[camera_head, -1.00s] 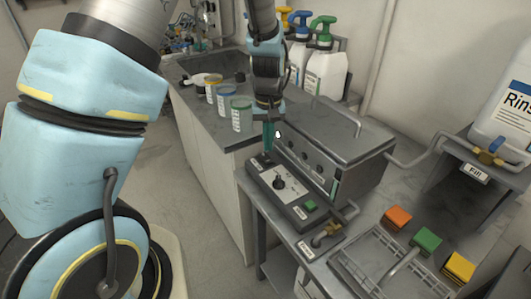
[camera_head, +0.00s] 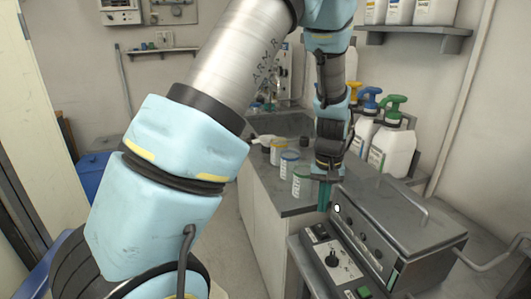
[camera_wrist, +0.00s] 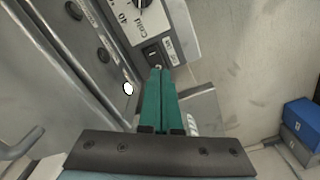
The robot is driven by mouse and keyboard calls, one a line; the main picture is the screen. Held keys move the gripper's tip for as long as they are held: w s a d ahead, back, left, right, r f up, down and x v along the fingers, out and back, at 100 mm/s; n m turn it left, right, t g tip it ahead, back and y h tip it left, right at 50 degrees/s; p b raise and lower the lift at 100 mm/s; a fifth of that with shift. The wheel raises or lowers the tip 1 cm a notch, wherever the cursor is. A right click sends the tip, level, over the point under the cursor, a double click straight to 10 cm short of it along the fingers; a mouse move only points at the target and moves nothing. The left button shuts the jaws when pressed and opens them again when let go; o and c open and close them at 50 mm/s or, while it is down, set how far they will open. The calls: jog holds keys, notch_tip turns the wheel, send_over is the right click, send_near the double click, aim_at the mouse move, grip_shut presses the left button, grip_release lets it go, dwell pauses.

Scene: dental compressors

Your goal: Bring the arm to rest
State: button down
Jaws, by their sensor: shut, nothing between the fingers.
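My arm reaches forward in the head view, and its end hangs down over the near left corner of a grey metal box machine (camera_head: 400,225). My gripper (camera_head: 324,208) has teal fingers pressed together, with nothing between them. In the wrist view my gripper (camera_wrist: 160,72) points at the control panel (camera_wrist: 182,25) of the machine. The fingertips are close to a small dark switch (camera_wrist: 153,53) on it. I cannot tell whether they touch it. A black dial (camera_head: 331,259) and a green button (camera_head: 363,292) are further along the panel.
Labelled jars (camera_head: 301,182) stand on the counter left of my gripper. White pump bottles (camera_head: 391,150) stand behind the machine. A raised handle (camera_head: 412,205) is on the machine's lid. A wall shelf (camera_head: 415,32) is at upper right. Open floor (camera_head: 232,245) lies left of the counter.

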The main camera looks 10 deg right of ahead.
jog(key=s+a+r, duration=0.1)
jog(key=a+r, duration=0.2)
jog(key=a, duration=0.6)
jog(key=s+a+r+n+t, duration=0.1)
jog(key=s+a+r, duration=0.1)
jog(key=a, duration=0.8)
jog(key=s+a+r+n, duration=0.1)
jog(key=a+r, duration=0.4)
jog(key=a, duration=0.5)
jog(key=shift+s+t, duration=0.25)
jog(key=shift+t, duration=0.05)
jog(key=shift+d, duration=0.1)
